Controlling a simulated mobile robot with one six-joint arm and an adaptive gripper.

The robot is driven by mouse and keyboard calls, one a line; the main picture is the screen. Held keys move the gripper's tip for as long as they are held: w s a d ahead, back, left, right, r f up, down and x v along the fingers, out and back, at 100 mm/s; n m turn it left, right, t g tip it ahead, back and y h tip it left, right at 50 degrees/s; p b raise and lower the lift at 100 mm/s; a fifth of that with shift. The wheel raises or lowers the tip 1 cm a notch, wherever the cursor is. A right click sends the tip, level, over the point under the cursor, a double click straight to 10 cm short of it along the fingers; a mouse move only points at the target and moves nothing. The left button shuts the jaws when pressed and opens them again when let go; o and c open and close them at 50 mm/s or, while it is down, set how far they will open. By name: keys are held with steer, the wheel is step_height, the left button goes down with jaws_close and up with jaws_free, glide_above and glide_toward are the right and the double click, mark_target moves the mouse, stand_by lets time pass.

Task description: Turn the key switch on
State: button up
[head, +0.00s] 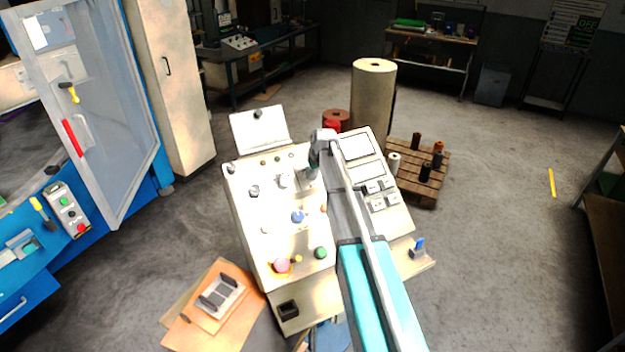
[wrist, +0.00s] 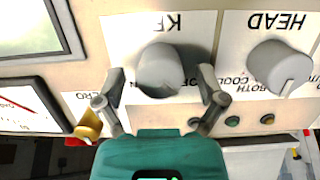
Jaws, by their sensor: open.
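In the wrist view a grey round knob (wrist: 158,70) sits on the panel under an upside-down label starting "KE", the rest of which I cannot read. My gripper (wrist: 162,82) is open, with one finger on each side of this knob. I cannot tell whether either finger touches it. In the head view my gripper (head: 312,172) is over the upper part of the cream control panel (head: 250,215), and my arm hides part of the panel there.
A second grey knob (wrist: 280,68), labelled "HEAD", is close on the right in the wrist view. A brass-coloured knob (wrist: 88,125) and a gauge (wrist: 22,108) are on the left. A blue knob (head: 298,217) and a green button (head: 321,253) stand lower on the panel.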

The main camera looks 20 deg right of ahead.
steer(key=shift+w+f+b, duration=0.25)
steer(key=shift+f+b, duration=0.1)
steer(key=shift+f, duration=0.25)
steer(key=c, duration=1.1)
steer(key=shift+c, duration=0.2)
